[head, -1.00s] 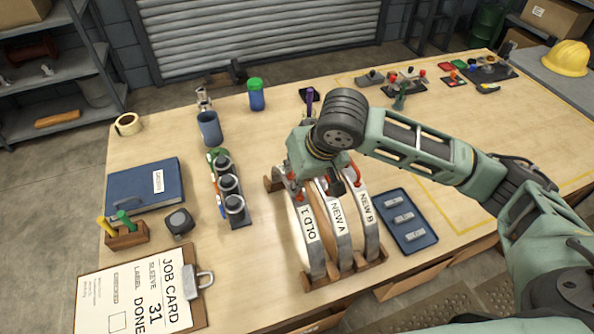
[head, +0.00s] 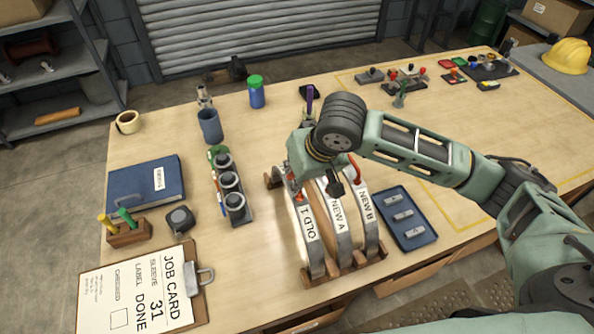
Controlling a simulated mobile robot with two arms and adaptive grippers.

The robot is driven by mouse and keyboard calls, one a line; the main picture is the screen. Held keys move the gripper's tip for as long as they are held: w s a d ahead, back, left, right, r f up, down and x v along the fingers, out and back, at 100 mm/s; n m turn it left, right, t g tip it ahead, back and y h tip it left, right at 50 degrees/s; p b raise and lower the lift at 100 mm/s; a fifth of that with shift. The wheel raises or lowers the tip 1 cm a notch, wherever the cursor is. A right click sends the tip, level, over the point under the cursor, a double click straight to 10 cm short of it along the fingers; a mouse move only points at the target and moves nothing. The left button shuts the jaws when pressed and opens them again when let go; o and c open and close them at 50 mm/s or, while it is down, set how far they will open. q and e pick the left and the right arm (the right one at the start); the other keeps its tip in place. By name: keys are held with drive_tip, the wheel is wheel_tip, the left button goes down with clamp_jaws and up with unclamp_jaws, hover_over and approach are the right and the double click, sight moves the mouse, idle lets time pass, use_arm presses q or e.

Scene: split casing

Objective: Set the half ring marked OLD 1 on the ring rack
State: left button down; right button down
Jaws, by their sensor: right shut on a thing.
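The half ring marked OLD 1 (head: 309,232) stands upright as an arch at the left of the wooden ring rack (head: 343,279). The half rings marked NEW A (head: 340,218) and NEW B (head: 367,212) stand beside it to the right in the same rack. My right gripper (head: 298,195) is over the top of OLD 1 and shut on it; its own wrist hides much of the fingers and the ring's far end. I cannot tell whether the ring's lower end touches the rack. My left gripper is out of view.
A blue tray with metal pieces (head: 424,238) lies right of the rack. A holder with dark round parts (head: 245,217) stands to its left. A clipboard with a job card (head: 196,324) lies at the front left. Bare table lies between rack and clipboard.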

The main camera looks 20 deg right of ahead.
drive_tip(key=shift+w+p, duration=0.15)
drive_tip(key=shift+p, duration=0.2)
idle(0.7)
drive_tip(key=c, duration=1.8)
unclamp_jaws()
drive_tip(key=shift+s, duration=0.25)
drive_tip(key=shift+s+f, duration=0.1)
drive_tip(key=shift+f, duration=0.35)
drive_tip(key=shift+d+r, duration=0.1)
drive_tip(key=shift+r, duration=0.1)
drive_tip(key=v, duration=1.2)
drive_tip(key=shift+r, duration=0.2)
